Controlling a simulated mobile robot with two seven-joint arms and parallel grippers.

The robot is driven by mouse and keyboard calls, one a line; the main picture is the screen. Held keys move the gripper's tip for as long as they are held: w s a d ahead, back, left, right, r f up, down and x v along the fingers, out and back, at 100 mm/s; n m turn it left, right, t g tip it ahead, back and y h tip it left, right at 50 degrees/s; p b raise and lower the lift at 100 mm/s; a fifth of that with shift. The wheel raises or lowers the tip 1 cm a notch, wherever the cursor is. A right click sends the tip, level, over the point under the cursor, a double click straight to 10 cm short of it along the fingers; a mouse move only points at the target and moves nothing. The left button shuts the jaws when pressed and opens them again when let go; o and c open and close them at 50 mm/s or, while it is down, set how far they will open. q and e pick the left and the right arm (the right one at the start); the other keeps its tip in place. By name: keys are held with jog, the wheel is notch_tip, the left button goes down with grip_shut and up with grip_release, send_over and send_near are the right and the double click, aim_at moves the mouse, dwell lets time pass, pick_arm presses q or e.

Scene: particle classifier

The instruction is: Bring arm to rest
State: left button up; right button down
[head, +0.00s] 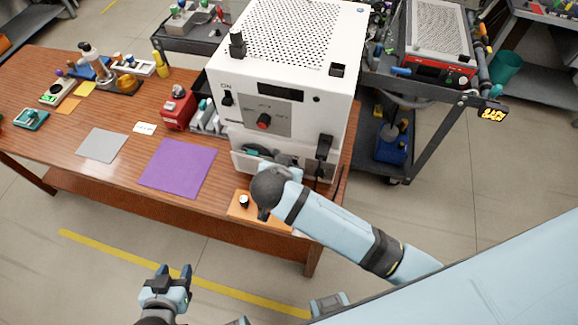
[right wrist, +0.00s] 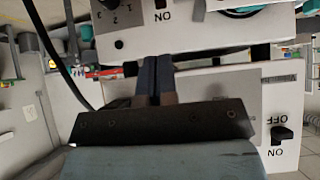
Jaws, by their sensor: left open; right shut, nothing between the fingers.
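My left gripper (head: 174,272) is open and empty at the bottom of the head view, in front of the table over the floor. My right arm (head: 335,225) reaches from the lower right to the lower front of a white machine (head: 222,85) on the table. Its fingers are hidden in the head view. In the right wrist view my right gripper (right wrist: 157,68) is shut with nothing between its fingers, close to the white machine's front (right wrist: 205,85). I cannot tell whether the fingertips touch it.
The wooden table (head: 60,140) holds a purple mat (head: 178,167), a grey mat (head: 102,145), a red device (head: 178,107) and an orange board (head: 236,211) near its front edge. A dark cart (head: 430,125) stands right of the table. The floor in front is clear.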

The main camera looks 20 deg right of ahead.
jog(key=shift+s+r, duration=0.1)
jog(key=shift+a, duration=0.1)
dwell(0.4)
jog(key=s+f+n+y, duration=0.6)
jog(key=s+f, duration=0.1)
jog(key=s+d+n+t+y, duration=0.2)
jog(key=s+d+n+t, duration=0.1)
jog(key=s+d, duration=0.4)
jog(key=shift+s+f+n, duration=0.3)
jog(key=shift+f+n, duration=0.1)
jog(key=shift+f, duration=0.05)
